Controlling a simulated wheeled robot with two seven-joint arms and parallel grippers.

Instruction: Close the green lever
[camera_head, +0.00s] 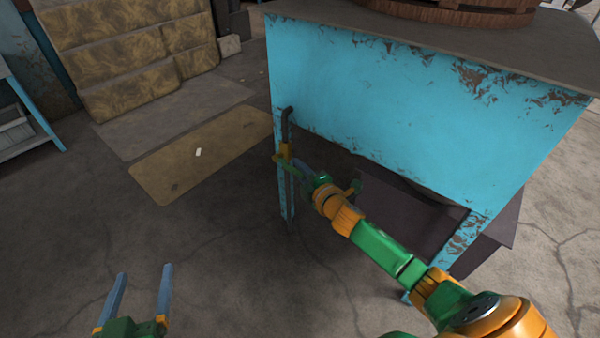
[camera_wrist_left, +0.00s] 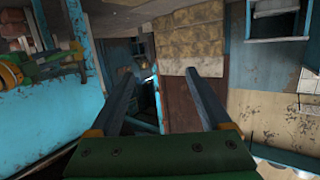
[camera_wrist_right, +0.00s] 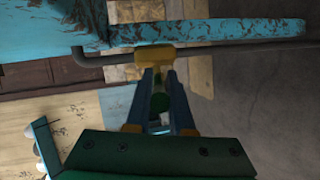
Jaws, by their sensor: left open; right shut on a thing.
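The green lever (camera_wrist_right: 158,104) shows in the right wrist view, between the fingers of my right gripper (camera_wrist_right: 159,74). Its far end meets a yellow valve body (camera_wrist_right: 155,56) on a dark pipe (camera_wrist_right: 230,46). In the head view the pipe (camera_head: 287,122) hangs by the near left corner of the blue table, with the yellow valve (camera_head: 284,150) below its bend. My right gripper is shut on the lever there, and its fingers partly hide it. My left gripper (camera_head: 143,270) is open and empty at lower left, well away from the valve. Its spread fingers show in the left wrist view (camera_wrist_left: 155,73).
The blue table (camera_head: 400,95) with peeling paint stands behind the valve. A dark box (camera_head: 420,215) is under it. Stacked sacks (camera_head: 130,50) and a flat mat (camera_head: 190,160) lie at the back left. The floor between the left gripper and the table is clear.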

